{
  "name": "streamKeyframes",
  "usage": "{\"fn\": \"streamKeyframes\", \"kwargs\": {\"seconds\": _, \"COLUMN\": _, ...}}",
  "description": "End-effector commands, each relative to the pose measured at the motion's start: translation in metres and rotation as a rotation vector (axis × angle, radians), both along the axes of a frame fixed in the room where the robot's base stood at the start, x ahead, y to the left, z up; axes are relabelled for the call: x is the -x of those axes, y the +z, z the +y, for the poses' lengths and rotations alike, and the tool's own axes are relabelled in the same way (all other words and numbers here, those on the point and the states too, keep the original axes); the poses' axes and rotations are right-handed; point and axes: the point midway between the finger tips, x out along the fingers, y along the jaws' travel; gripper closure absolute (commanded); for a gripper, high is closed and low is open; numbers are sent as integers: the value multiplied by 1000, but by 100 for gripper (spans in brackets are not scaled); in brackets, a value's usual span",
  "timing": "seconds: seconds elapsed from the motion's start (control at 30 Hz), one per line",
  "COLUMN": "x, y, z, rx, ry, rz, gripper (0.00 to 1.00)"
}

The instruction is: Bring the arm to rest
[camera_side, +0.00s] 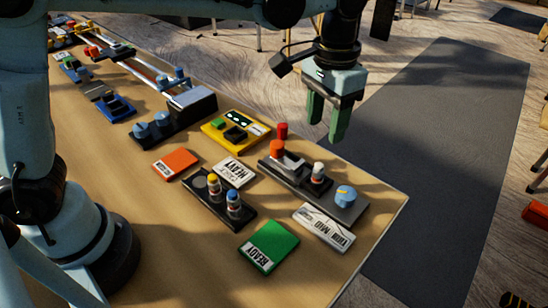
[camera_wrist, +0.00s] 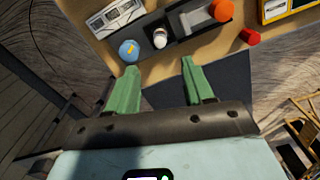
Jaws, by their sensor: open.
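My gripper (camera_side: 327,118) has green fingers and hangs in the air near the table's far right edge, above and behind the grey tray of knobs. The fingers are apart with nothing between them. In the wrist view my gripper (camera_wrist: 152,88) shows its two green fingers spread, with the dark mat and the table edge beyond them. The fingers look clear of the things on the table.
The wooden table (camera_side: 310,275) holds a grey tray (camera_side: 347,212) with an orange knob and a blue knob, a red cylinder (camera_side: 282,131), a green READY card (camera_side: 269,247), a yellow panel (camera_side: 213,133) and a rack of small bottles (camera_side: 240,222). A dark mat (camera_side: 445,150) lies clear on the floor.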

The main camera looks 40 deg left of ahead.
Motion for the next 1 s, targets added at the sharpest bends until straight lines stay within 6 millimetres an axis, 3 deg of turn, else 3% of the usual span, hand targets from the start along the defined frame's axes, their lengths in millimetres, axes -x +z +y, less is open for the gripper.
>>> {"fn": "streamKeyframes", "kwargs": {"seconds": 0.2, "x": 1, "y": 1, "z": 2, "rx": 2, "ry": 3, "rz": -5, "gripper": 48}}
{"fn": "streamKeyframes", "kwargs": {"seconds": 0.33, "x": 5, "y": 7, "z": 18, "rx": 17, "ry": 21, "rz": -40, "gripper": 48}}
{"fn": "streamKeyframes", "kwargs": {"seconds": 0.67, "x": 41, "y": 20, "z": 95, "rx": 78, "ry": 116, "rz": -250, "gripper": 48}}
{"fn": "streamKeyframes", "kwargs": {"seconds": 1.0, "x": 91, "y": 1, "z": 159, "rx": 94, "ry": 210, "rz": -486, "gripper": 48}}
